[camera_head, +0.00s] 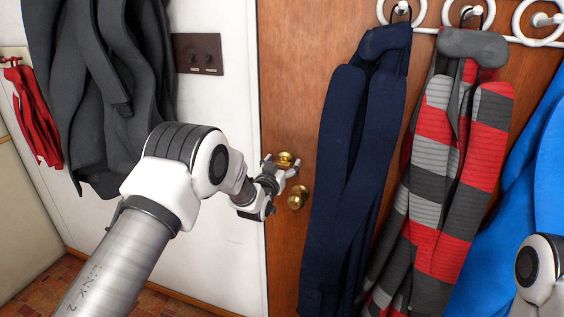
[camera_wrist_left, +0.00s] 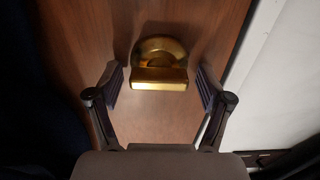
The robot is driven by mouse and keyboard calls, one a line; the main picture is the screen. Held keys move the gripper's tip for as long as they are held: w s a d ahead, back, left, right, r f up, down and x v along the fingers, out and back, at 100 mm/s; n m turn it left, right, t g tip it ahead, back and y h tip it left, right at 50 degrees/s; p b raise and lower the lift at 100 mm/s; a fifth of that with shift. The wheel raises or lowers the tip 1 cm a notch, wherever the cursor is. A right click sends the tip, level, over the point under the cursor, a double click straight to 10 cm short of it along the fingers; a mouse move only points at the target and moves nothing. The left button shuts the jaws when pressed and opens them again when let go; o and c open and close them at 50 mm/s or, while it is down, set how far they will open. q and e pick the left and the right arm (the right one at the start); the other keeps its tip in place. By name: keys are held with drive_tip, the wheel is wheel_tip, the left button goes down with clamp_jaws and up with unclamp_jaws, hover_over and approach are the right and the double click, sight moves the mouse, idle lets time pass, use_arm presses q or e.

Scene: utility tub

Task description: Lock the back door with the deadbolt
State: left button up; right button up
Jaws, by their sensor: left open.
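The brown wooden door (camera_head: 290,100) has a brass deadbolt (camera_head: 286,159) near its left edge. A round brass knob (camera_head: 297,197) sits just below the deadbolt. My left gripper (camera_head: 281,171) is at the deadbolt, its fingers open. In the left wrist view the deadbolt (camera_wrist_left: 159,65) shows a round plate and a flat thumb turn. The left gripper's fingers (camera_wrist_left: 160,92) stand apart on either side of the thumb turn, with gaps on both sides. Part of my right arm shows at the right edge of the head view; its gripper is out of view.
A navy garment (camera_head: 355,150), a red and grey striped one (camera_head: 440,180) and a blue one (camera_head: 525,190) hang from white hooks (camera_head: 420,12) on the door. Dark grey clothing (camera_head: 105,90) and a switch plate (camera_head: 198,54) are on the white wall at left.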

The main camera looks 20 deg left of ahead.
use_arm(q)
drive_tip(key=shift+s+d+r, duration=0.1)
drive_tip(key=shift+s, duration=0.05)
drive_tip(key=c, duration=1.2)
drive_tip(key=shift+o, duration=0.2)
